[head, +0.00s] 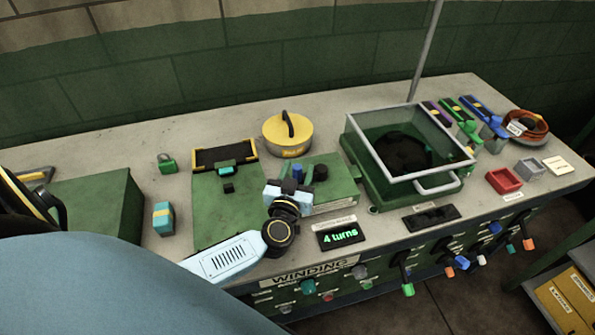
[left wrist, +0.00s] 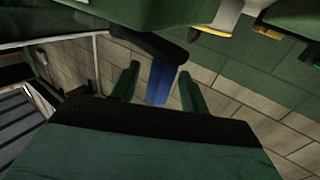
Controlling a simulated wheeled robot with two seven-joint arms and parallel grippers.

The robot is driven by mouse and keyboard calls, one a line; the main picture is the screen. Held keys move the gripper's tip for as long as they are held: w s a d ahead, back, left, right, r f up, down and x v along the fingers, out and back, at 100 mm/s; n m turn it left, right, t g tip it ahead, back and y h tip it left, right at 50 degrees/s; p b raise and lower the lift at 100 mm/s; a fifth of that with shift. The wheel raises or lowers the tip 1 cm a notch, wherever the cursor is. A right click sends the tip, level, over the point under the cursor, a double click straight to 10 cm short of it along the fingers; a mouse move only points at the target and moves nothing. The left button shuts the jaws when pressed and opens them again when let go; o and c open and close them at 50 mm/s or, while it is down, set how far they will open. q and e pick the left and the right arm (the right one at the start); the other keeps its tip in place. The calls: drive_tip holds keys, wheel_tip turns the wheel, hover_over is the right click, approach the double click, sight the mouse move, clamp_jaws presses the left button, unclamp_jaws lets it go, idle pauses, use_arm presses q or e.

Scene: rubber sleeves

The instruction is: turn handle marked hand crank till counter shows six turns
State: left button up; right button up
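The counter (head: 341,237) on the bench front reads "4 turns" in green digits. A green housing (head: 335,178) with a dark knob stands behind it. My left gripper (head: 287,190) reaches over the housing's near left part and covers the crank there. In the left wrist view, a blue crank handle (left wrist: 161,82) hangs from a black crank arm (left wrist: 150,45). It lies between the two green fingers of my left gripper (left wrist: 160,84), with a narrow gap visible on each side, so the gripper looks open around it. My right gripper does not show.
A yellow round tin (head: 287,136) stands behind the housing. A green bin with a clear-walled hopper (head: 407,155) is to the right. Small red (head: 503,181) and grey trays lie further right. Coloured knobs and levers line the bench front, below a "WINDING" label (head: 307,273).

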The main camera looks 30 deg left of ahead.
use_arm(q)
drive_tip(key=shift+r, duration=0.1)
wheel_tip(320, 180, up, 10)
drive_tip(key=p, duration=0.5)
drive_tip(key=shift+c, duration=0.4)
